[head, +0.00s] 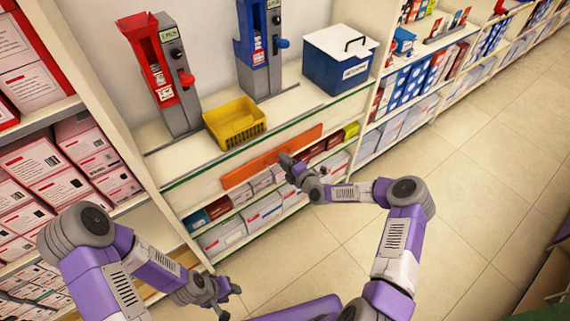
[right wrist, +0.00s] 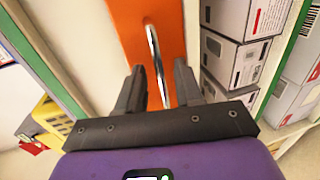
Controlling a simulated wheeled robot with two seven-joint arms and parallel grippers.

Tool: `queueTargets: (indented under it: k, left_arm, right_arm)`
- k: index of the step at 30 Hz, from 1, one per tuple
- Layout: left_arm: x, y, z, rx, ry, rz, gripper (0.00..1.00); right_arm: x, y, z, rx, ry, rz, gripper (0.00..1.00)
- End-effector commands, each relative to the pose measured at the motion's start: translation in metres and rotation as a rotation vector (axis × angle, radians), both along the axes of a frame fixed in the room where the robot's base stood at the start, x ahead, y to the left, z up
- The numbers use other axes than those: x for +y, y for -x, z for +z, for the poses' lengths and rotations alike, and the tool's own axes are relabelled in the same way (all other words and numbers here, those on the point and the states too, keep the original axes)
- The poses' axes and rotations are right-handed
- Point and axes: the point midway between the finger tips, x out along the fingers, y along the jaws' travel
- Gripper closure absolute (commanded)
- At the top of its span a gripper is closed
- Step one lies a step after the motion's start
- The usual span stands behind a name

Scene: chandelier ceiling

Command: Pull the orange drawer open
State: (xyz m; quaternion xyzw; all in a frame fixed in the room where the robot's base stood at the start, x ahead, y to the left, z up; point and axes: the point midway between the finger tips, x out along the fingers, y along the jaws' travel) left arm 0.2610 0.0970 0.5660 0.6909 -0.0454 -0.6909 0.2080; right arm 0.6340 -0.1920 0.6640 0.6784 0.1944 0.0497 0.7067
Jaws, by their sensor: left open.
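The orange drawer (head: 262,161) is a long front under the counter in the head view, and it looks flush with the shelf unit. In the right wrist view the orange drawer front (right wrist: 138,22) carries a shiny metal bar handle (right wrist: 152,45). My right gripper (head: 286,161) is at the drawer's front. In the right wrist view the fingers of my right gripper (right wrist: 158,85) are apart, one on each side of the handle; contact cannot be told. My left gripper (head: 228,301) is open and empty, low in front of the shelf unit, away from the drawer.
A yellow basket (head: 234,122), a red dispenser (head: 163,76), a blue dispenser (head: 259,50) and a blue box with a white lid (head: 340,60) stand on the counter. Small boxes (head: 262,212) fill the shelves below. The tiled floor (head: 480,180) is clear at right.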

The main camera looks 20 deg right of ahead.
Motion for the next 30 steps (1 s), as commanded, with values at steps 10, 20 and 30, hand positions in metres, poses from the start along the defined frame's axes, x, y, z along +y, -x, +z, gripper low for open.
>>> queueTargets:
  k: [10, 20, 30]
  left_arm:
    - [0.0000, 0.0000, -0.0009, 0.000, 0.000, 0.000, 0.57]
    - [0.0000, 0.0000, -0.0009, 0.000, 0.000, 0.000, 0.57]
    - [-0.0001, 0.0001, -0.0009, 0.000, 0.000, 0.000, 0.57]
  right_arm:
    - [0.0012, -0.0033, -0.0006, 0.001, -0.001, 0.000, 0.69]
    - [0.0010, -0.0032, -0.0006, 0.001, -0.001, 0.000, 1.00]
    - [0.0009, -0.0031, -0.0006, 0.001, -0.001, 0.000, 1.00]
